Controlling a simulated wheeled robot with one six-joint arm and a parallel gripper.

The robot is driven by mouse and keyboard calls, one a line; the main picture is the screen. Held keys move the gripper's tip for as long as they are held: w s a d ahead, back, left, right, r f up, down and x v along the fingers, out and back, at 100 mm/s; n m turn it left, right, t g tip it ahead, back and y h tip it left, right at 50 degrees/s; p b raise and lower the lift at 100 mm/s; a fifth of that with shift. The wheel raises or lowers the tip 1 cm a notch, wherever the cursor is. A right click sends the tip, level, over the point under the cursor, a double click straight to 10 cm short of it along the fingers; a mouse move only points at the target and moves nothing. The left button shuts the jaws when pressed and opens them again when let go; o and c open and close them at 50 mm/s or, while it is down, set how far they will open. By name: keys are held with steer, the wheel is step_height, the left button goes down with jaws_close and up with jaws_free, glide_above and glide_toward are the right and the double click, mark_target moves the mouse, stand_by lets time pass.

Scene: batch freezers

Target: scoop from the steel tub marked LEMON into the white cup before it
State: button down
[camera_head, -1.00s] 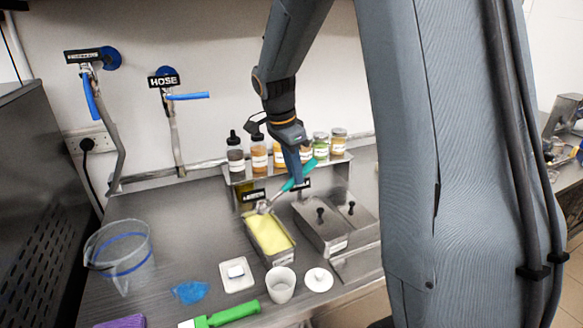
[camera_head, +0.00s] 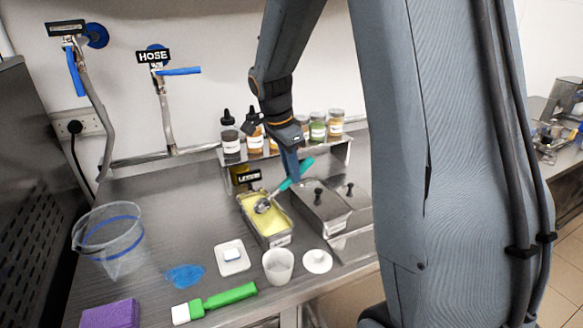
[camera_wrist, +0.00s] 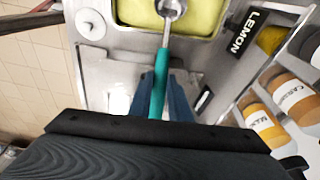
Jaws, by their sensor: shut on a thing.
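The steel tub (camera_head: 272,240) holds pale yellow ice cream and stands on the counter, with the black LEMON label (camera_wrist: 243,32) beside it. My gripper (camera_head: 291,178) is shut on the teal handle of a scoop (camera_head: 298,176). The scoop's metal bowl (camera_head: 262,205) is over the tub, at the yellow surface; I cannot tell how deep it sits. In the wrist view the scoop (camera_wrist: 160,75) runs from between the fingers to the tub (camera_wrist: 125,35). The white cup (camera_head: 278,266) stands upright in front of the tub, and its inside looks empty.
Lidded steel tubs (camera_head: 325,212) stand right of the lemon tub. A white lid (camera_head: 317,261), a small white dish (camera_head: 232,257), a green-handled brush (camera_head: 222,298), a blue spill (camera_head: 185,276) and a clear pitcher (camera_head: 112,245) surround the cup. Bottles line the shelf (camera_head: 340,155) behind.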

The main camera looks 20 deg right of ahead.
mark_target(301, 166)
steer(key=shift+f+b, duration=0.35)
steer(key=shift+f, duration=0.3)
steer(key=shift+s+a+f, duration=0.1)
steer(key=shift+a, duration=0.15)
steer(key=shift+d+f+y+p, duration=0.15)
steer(key=shift+d+y+p, duration=0.35)
steer(key=shift+p, duration=0.3)
steer(key=shift+r+p, duration=1.5)
steer(key=shift+r, duration=0.3)
steer(key=shift+d+y+p, duration=0.85)
steer(key=shift+y+p, duration=0.35)
steer(key=shift+y, duration=0.1)
steer(key=shift+w+d+y, duration=0.25)
steer(key=shift+d+y, duration=0.05)
steer(key=shift+y, duration=0.4)
